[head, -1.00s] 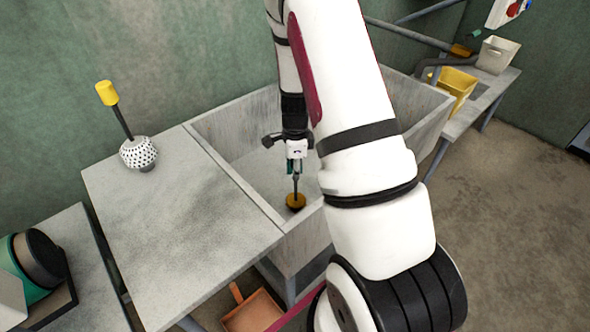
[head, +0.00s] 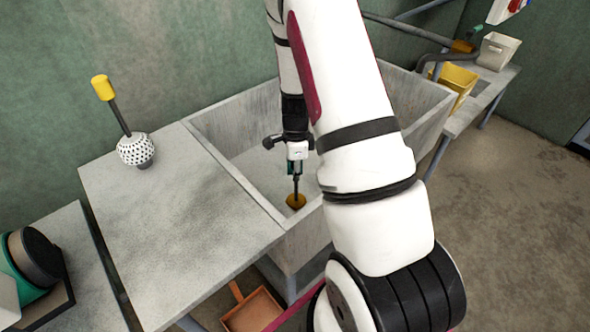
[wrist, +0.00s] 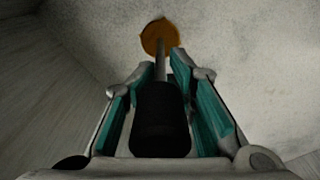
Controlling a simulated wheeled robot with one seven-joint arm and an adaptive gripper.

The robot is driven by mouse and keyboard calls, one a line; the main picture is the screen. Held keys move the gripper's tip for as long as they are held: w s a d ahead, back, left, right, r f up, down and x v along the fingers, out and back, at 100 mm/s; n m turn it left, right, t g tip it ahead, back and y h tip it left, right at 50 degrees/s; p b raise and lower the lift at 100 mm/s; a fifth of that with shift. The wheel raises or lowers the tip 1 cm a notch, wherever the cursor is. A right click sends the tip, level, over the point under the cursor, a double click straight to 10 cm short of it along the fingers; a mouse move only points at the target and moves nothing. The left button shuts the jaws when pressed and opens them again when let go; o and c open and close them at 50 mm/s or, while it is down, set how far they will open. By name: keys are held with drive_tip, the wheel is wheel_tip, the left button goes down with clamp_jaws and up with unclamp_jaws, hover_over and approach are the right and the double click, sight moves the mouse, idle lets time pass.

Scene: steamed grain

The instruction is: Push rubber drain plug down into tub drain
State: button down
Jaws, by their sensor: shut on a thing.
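The rubber drain plug appears as an orange-yellow round piece (head: 296,201) at the low end of a thin rod with a black handle (wrist: 160,120). It is inside the grey tub (head: 228,168), near the front wall, and its orange disc also shows in the wrist view (wrist: 160,36). My gripper (head: 297,172) is shut on the handle, above the disc; its teal-padded fingers flank the handle in the wrist view (wrist: 160,82). The drain opening is not visible; the disc and tub floor hide it. I cannot tell how deep the plug sits.
The tub's walls rise around my gripper. A grey counter (head: 170,240) adjoins on the left, with a white dotted ball tool (head: 135,149) with a yellow-ended handle. A yellow bin (head: 457,82) and a pale bin (head: 497,51) stand at the back right.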

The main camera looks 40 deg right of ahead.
drive_tip(key=c, duration=1.2)
unclamp_jaws()
wheel_tip(320, 180, up, 12)
drive_tip(key=shift+r+p, duration=1.9)
drive_tip(key=shift+r, duration=0.55)
